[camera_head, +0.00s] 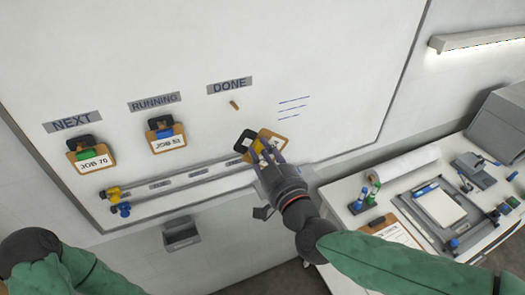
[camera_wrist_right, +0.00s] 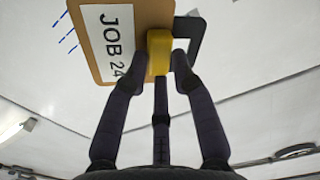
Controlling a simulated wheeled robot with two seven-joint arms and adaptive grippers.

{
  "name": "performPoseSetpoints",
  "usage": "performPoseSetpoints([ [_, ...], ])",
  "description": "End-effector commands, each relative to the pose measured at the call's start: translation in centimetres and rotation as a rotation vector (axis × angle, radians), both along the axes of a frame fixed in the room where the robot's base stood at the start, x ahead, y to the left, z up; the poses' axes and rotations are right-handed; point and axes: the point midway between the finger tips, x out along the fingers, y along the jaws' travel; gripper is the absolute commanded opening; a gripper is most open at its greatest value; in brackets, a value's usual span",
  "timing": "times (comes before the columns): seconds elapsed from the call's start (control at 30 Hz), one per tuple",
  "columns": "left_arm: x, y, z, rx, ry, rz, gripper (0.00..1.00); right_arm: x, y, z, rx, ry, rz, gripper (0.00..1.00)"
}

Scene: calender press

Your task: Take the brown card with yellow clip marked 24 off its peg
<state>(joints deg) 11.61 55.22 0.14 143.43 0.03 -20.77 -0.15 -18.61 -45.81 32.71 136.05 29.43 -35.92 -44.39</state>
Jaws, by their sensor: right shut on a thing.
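The brown card with the yellow clip (camera_head: 262,143) hangs in the air in front of the board, below and to the right of the bare peg (camera_head: 234,105) under the DONE label. In the right wrist view the card (camera_wrist_right: 93,45) reads JOB 24, and its yellow clip (camera_wrist_right: 159,52) lies between my fingertips. A dark loop (camera_wrist_right: 187,36) stands out beside the clip. My right gripper (camera_head: 266,158) is shut on the yellow clip; it also shows in the right wrist view (camera_wrist_right: 159,70). My left arm shows at the lower left, but its gripper is not in view.
JOB 70 (camera_head: 92,159) hangs under NEXT and JOB 51 (camera_head: 167,138) under RUNNING. Yellow and blue items (camera_head: 118,197) sit on the board's lower ledge. A small grey bin (camera_head: 181,234) is on the wall below. A cluttered white table (camera_head: 345,190) stands at right.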

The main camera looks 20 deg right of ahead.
Motion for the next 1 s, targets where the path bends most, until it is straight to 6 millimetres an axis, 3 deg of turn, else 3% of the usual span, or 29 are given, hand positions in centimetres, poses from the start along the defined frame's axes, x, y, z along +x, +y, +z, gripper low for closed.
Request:
performPoseSetpoints([
  [1.0,0.0,0.0,1.0,0.0,0.0,0.0,0.4,-0.2,0.0,0.8,0.0,-0.001,0.0,0.0],
])
